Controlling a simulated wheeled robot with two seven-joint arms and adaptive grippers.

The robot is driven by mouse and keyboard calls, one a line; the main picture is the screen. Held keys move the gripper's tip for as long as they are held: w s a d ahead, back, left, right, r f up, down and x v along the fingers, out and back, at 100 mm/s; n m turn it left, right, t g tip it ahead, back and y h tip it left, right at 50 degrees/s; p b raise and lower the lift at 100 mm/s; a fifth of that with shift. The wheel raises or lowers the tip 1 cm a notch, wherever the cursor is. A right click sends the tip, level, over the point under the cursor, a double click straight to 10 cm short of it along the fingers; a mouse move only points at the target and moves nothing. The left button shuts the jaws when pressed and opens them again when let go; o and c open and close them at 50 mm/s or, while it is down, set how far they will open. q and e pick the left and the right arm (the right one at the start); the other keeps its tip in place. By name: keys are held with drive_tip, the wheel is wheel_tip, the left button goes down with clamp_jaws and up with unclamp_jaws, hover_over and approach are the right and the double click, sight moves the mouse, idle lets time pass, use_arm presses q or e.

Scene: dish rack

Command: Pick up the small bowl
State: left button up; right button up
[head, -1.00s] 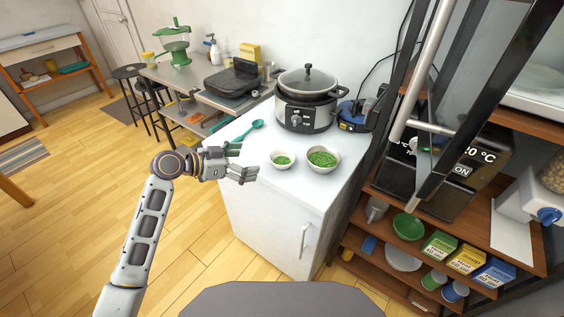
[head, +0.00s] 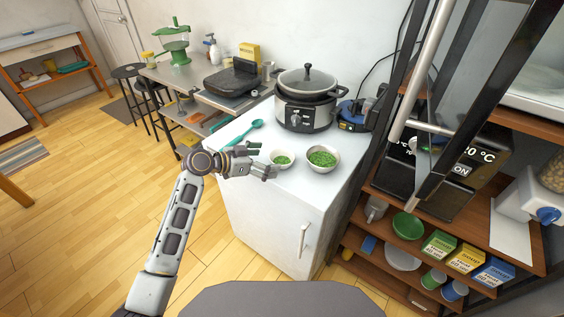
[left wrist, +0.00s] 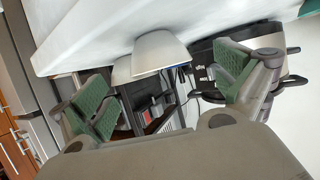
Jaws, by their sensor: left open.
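The small white bowl (head: 281,166) holds chopped green food and stands on the white counter top (head: 310,190). A larger bowl (head: 324,169) with similar green food stands just to its right. My left gripper (head: 264,159) is open and empty, just left of the small bowl, with its fingers pointing toward it. In the left wrist view, the green-padded fingers are spread apart. The small bowl (left wrist: 160,52) shows beyond and between them, partly covering the other bowl (left wrist: 121,70). Contact with the small bowl cannot be made out. My right gripper is not in view.
A shelf unit (head: 455,200) rises on the right. The counter's front part is clear.

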sight(290, 157)
use_arm(q)
drive_tip(key=shift+w+d+f, duration=0.2)
drive_tip(key=shift+w+d, duration=0.05)
drive_tip(key=shift+d, duration=0.15)
drive_tip(key=shift+d, duration=0.1)
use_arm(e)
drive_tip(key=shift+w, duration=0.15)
use_arm(q)
drive_tip(key=shift+d, duration=0.1)
drive_tip(key=shift+w+d+f, duration=0.1)
drive_tip(key=shift+w+d, duration=0.25)
drive_tip(key=shift+d, duration=0.2)
drive_tip(key=shift+x, duration=1.5)
drive_tip(key=shift+w+d, duration=0.15)
drive_tip(key=shift+d, duration=0.05)
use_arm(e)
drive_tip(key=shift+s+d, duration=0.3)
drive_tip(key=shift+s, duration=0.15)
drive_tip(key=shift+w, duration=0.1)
